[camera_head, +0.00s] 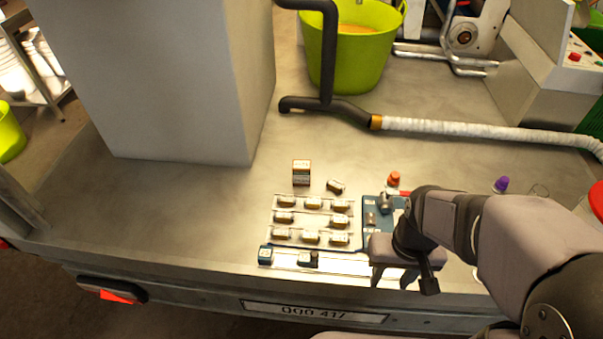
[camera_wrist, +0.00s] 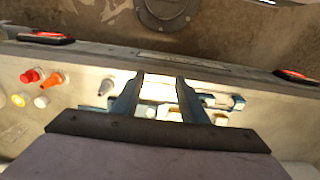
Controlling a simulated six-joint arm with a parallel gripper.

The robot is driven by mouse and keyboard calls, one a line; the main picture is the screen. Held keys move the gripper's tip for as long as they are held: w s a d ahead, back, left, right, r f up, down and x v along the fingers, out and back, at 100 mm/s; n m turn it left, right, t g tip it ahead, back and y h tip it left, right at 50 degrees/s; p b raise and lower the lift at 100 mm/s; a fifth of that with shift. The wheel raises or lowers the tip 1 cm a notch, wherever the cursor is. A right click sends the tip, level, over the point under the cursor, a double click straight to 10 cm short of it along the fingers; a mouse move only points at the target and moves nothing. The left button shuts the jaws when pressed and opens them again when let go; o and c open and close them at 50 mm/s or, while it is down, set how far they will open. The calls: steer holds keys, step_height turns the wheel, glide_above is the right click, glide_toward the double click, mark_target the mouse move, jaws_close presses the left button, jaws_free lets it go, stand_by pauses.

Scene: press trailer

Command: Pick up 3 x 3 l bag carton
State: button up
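A small upright carton (camera_head: 301,173), orange-brown with a pale label, stands behind the rack of small items in the head view. It is the only standing box that I see there, but its print is too small to read. My gripper (camera_head: 393,280) hangs near the front edge of the trailer bed, to the right of and nearer than the carton. Its two fingers are apart with nothing between them. In the wrist view my gripper (camera_wrist: 160,84) is also open above the bright strip with blue pieces. I cannot make out the carton there.
A pale rack (camera_head: 272,222) holds several small brown-and-white items, and one loose item (camera_head: 335,186) lies behind it. Right of it is a blue tray (camera_head: 369,239). A grey block (camera_head: 180,80) stands back left, a green tub (camera_head: 375,50) behind. Bed is clear left of the carton.

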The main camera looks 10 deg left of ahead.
steer(key=o, duration=0.6)
steer(key=shift+o, duration=0.2)
